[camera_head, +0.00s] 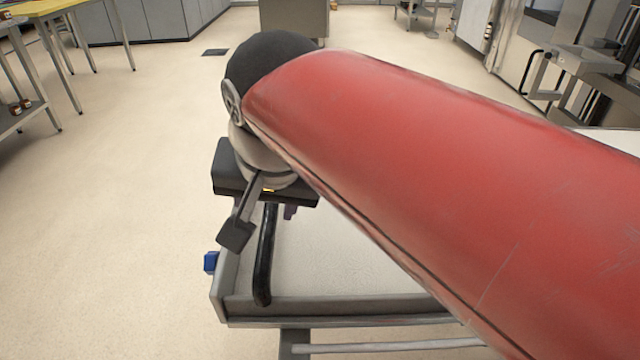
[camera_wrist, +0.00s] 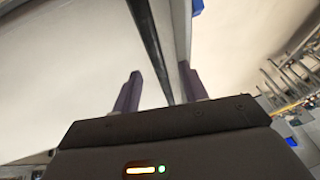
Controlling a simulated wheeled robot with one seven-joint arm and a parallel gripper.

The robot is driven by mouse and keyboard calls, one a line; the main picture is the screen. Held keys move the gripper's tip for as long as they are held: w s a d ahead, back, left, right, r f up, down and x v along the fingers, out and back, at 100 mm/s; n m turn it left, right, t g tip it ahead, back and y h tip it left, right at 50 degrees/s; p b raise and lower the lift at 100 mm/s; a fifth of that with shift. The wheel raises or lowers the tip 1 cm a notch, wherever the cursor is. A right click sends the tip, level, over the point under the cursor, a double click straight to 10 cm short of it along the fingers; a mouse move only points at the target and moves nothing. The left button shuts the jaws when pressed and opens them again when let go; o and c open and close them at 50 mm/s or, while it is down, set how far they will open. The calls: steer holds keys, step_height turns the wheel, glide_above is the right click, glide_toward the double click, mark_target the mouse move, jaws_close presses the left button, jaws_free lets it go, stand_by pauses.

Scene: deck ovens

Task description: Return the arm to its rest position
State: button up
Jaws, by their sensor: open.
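My red arm reaches across the head view from the lower right to the upper middle. My gripper (camera_head: 279,212) hangs at its far end, pointing down over the left side of a cart. In the wrist view my gripper (camera_wrist: 160,74) is open, with its two purple fingers well apart. A black bar handle (camera_head: 264,262) runs along the cart's left edge and ends beneath my gripper. In the wrist view the black bar (camera_wrist: 158,45) passes between the fingers, with space on both sides. One finger is hidden in the head view.
The pale, flat-topped cart (camera_head: 330,305) has a raised metal rim and a blue piece (camera_head: 210,262) at its left side. My arm hides much of its top. Open floor (camera_head: 110,230) lies to the left. A yellow-topped table (camera_head: 40,8) and steel ovens (camera_head: 590,60) stand farther off.

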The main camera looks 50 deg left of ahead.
steer(key=shift+v, duration=0.9)
steer(key=w+d+f+m+t+h, duration=0.1)
steer(key=w+d, duration=0.5)
steer(key=d, duration=0.2)
steer(key=w+d+f+m+t, duration=0.1)
steer(key=w+d+f+m, duration=0.1)
steer(key=w+d, duration=0.3)
steer(key=w+d+f+m+t+h, duration=0.1)
steer(key=w+d, duration=0.5)
steer(key=d, duration=0.4)
steer(key=shift+w+d+f+m+t+h, duration=0.2)
steer(key=shift+w+d+m+t+h, duration=0.1)
steer(key=shift+w+d+m+t, duration=0.1)
steer(key=s+d+f+m, duration=0.1)
steer(key=d+f, duration=0.2)
steer(key=d, duration=0.5)
steer(key=s+d+f+m+h, duration=0.1)
steer(key=d+f+m, duration=0.1)
steer(key=d, duration=0.5)
steer(key=s+d+f+m+h, duration=0.1)
steer(key=d+f, duration=0.3)
steer(key=d, duration=0.4)
steer(key=shift+s+d+m+t, duration=0.3)
steer(key=shift+s+d+m, duration=0.1)
steer(key=shift+s, duration=0.05)
